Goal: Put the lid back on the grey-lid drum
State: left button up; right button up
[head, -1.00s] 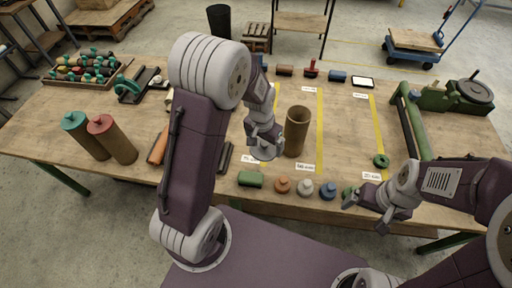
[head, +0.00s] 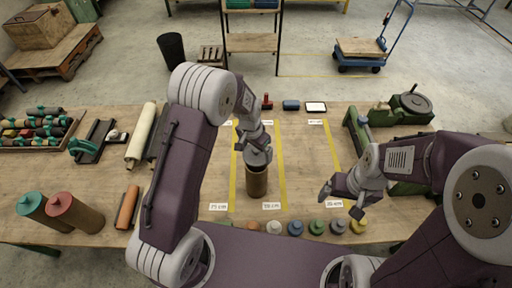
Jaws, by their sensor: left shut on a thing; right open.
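The open brown cardboard drum (head: 257,184) stands upright on the workbench, its dark mouth partly visible. My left gripper (head: 257,148) is above it, its fingers mostly hidden by its own wrist. It is shut on a grey lid (head: 259,157), which appears just above the far side of the drum's mouth. I cannot tell whether the lid touches the rim. My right gripper (head: 340,201) is open and empty, above the bench to the right of the drum.
Several small coloured lids or knobs, one of them white (head: 274,227), line the bench's front edge. Yellow strips (head: 282,165) mark the bench. A green machine (head: 400,109) stands at right.

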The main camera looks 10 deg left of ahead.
pick_arm(q)
jog(key=shift+s+f, duration=0.2)
jog(key=shift+f, duration=0.25)
jog(key=f+b, duration=0.1)
jog(key=w+f+b, duration=0.1)
jog(key=f, duration=0.1)
jog(key=w+f+b, duration=0.1)
jog(key=shift+d+f+b, duration=0.1)
jog(key=shift+f+b, duration=0.2)
jog(key=shift+f, duration=0.1)
jog(key=shift+s+f+b, duration=0.1)
jog(key=shift+f+b, duration=0.2)
jog(key=shift+s, duration=0.45)
jog(key=shift+w+f, duration=0.1)
jog(key=shift+w, duration=0.25)
pick_arm(e)
jog(key=f, duration=0.2)
jog(key=w+f, duration=0.1)
jog(key=f, duration=0.2)
jog(key=shift+w+d, duration=0.1)
jog(key=shift+w, duration=0.05)
pick_arm(q)
jog(key=shift+s, duration=0.1)
